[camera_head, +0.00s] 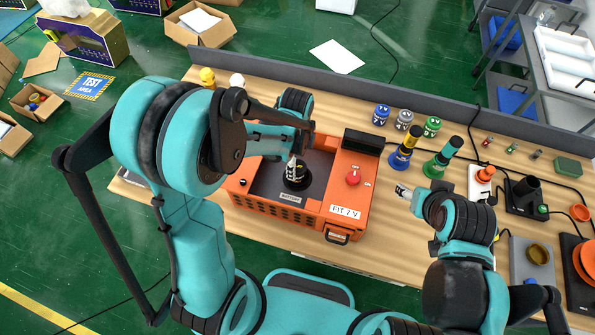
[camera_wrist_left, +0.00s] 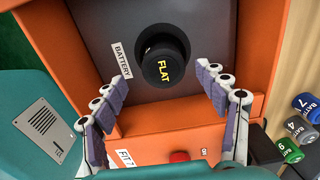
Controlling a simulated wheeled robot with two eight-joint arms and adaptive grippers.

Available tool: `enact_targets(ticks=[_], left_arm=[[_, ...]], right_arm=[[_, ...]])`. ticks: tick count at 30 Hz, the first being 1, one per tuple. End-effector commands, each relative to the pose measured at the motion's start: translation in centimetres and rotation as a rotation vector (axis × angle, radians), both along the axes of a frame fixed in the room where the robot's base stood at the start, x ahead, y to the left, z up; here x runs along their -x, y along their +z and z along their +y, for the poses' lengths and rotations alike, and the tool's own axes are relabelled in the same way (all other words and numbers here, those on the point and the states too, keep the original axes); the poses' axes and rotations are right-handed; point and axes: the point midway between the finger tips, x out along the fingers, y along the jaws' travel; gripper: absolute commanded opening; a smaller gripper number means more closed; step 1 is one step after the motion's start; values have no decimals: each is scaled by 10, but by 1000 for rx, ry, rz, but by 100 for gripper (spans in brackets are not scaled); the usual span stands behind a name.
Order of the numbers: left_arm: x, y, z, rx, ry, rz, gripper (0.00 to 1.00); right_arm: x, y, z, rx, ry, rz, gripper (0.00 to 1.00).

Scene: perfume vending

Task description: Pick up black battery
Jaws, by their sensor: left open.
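The black battery (camera_head: 296,178) stands in the dark recess of the orange tester box (camera_head: 345,215), by a "BATTERY" label. My left gripper (camera_head: 295,157) is above the battery. In the left wrist view my left gripper (camera_wrist_left: 162,82) is open, one finger at each side of the picture, with nothing between the pads but the view down to the battery and box. My right gripper (camera_head: 404,191) is over the table, right of the box; its jaws are too small to judge.
The box has a red knob (camera_head: 353,178). Other devices crowd the table's right end.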

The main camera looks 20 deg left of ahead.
Motion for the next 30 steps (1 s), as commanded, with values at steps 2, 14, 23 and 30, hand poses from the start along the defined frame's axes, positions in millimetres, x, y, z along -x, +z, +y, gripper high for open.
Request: enact_targets(ticks=[2,14,23,30], left_arm=[[-4,-15,-1,0,0,0,73],[-4,-38,-1,0,1,-1,73],[-4,-38,-1,0,2,-1,7],[-4,-38,-1,0,2,-1,4]], right_arm=[[0,-4,0,0,0,0,57],[0,-8,0,0,0,0,57],[0,-8,0,0,0,0,57],[0,-8,0,0,0,0,57]])
